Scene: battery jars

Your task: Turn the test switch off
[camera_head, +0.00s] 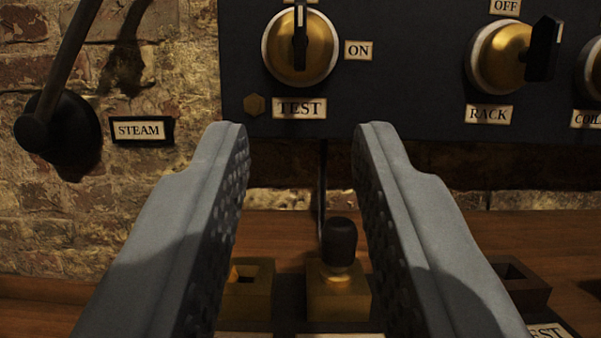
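The test switch (283,57) is a brass rotary dial with a black handle, on the dark panel above the TEST label (299,108). Its handle stands upright, with its white mark at the top; an ON label (358,50) is to its right. A label above the dial is cut off by the top edge. My gripper (302,130) is open and empty. Its two grey fingers are wide apart, below the switch in the picture, and do not appear to touch it.
The RACK switch (495,60) is to the right, its handle turned toward the right, with an OFF label above. A STEAM lever (40,125) is on the brick wall at left. A black-knobbed brass block (338,290) stands on the wooden bench between my fingers.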

